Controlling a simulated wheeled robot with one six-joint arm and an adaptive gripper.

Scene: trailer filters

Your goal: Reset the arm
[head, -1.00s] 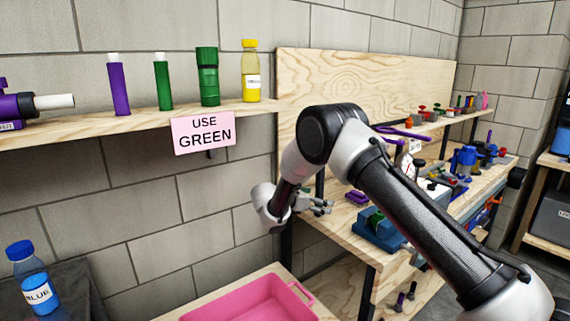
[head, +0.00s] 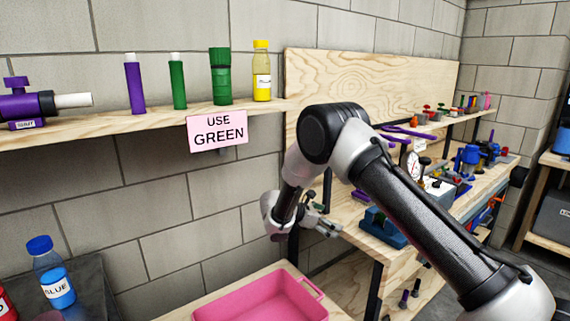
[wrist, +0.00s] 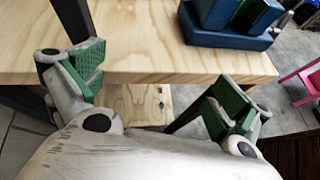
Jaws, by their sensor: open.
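My gripper (head: 325,217) is at the near end of the wooden workbench in the head view, with my arm bent above it. In the wrist view my gripper (wrist: 160,90) shows its two green-padded fingers spread wide, with nothing between them. The bench top (wrist: 140,65) lies past the fingertips there. A blue block-like fixture with a green part (wrist: 230,20) sits on the bench beyond the right finger. This blue fixture also shows in the head view (head: 383,228), just right of my gripper and apart from it.
A pink tray (head: 262,295) stands on a low wooden table at the front. A wall shelf (head: 75,128) holds purple, green and yellow items above a "USE GREEN" sign (head: 217,131). Tools crowd the bench's far part.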

